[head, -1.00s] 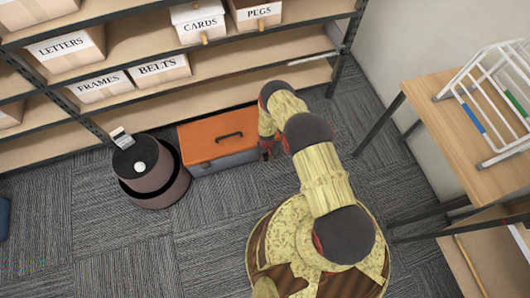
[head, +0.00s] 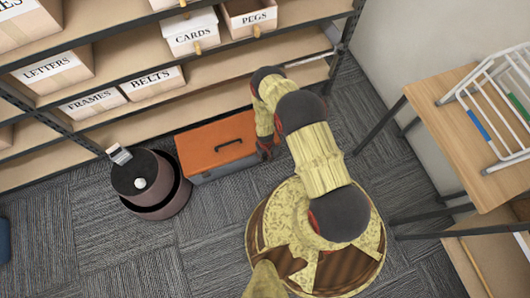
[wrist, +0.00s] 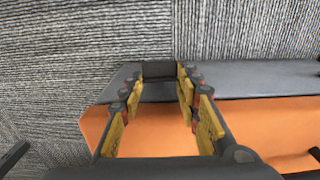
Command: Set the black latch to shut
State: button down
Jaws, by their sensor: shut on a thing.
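The toolbox has an orange lid (head: 205,153) with a black handle (head: 229,143); it stands on the carpet against the shelf. In the wrist view the orange lid (wrist: 160,136) lies below the fingers and a grey side (wrist: 255,80) shows beyond it. The black latch (wrist: 158,70) is a dark piece at the lid's edge, between my fingertips. My gripper (wrist: 160,80), with yellow finger pads, is shut on it, one finger on each side. In the head view my gripper (head: 267,150) is at the toolbox's right end, and the latch is hidden there.
A dark round two-level stool (head: 160,185) stands left of the toolbox, with small items on top. Shelves with labelled boxes (head: 155,82) rise behind. A wooden table (head: 460,130) with a white wire rack (head: 500,110) is at the right. The carpet in front of the toolbox is clear.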

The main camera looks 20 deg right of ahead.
jog(key=shift+w+r, duration=0.15)
jog(key=shift+w, duration=0.55)
jog(key=c, duration=1.7)
grip_release()
jog(key=o, duration=0.4)
jog(key=shift+s, duration=0.45)
jog(key=shift+o, duration=0.2)
jog(key=shift+s, duration=0.1)
notch_tip(320, 180, up, 12)
